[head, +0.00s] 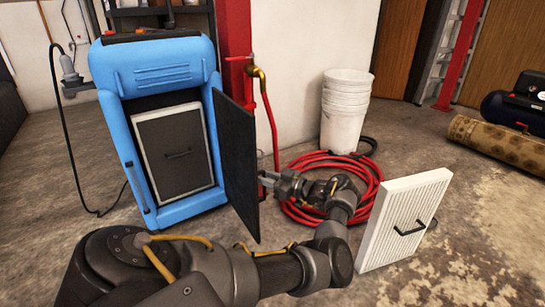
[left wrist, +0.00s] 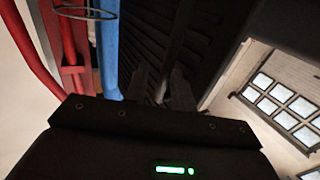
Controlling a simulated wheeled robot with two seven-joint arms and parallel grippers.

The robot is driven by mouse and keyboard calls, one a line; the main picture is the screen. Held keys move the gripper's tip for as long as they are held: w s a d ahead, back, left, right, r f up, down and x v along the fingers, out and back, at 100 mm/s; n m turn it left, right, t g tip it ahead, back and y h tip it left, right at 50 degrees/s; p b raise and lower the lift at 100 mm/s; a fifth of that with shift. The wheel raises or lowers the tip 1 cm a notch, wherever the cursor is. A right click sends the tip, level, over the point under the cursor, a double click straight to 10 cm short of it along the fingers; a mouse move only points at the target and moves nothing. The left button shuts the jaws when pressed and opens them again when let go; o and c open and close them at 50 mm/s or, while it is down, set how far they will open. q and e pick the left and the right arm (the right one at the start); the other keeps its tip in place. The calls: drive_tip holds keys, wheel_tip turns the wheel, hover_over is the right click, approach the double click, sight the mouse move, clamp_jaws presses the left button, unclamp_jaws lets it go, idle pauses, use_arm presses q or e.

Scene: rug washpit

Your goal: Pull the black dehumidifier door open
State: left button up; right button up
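The blue dehumidifier (head: 165,70) stands at left in the head view. Its black door (head: 238,160) is swung well out to the right, hinged at the opening's right side. My right gripper is not in view.
A red hose (head: 300,212) lies coiled behind my left gripper. White stacked buckets (head: 347,105) stand by the wall. A white slatted panel (head: 385,235) with a black handle stands at right. A rolled rug (head: 500,142) and a compressor (head: 515,105) lie beyond.

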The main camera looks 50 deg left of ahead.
use_arm(q)
drive_tip(key=b+v, duration=0.1)
drive_tip(key=v, duration=0.9)
drive_tip(key=shift+d, duration=0.2)
drive_tip(key=shift+w, duration=0.15)
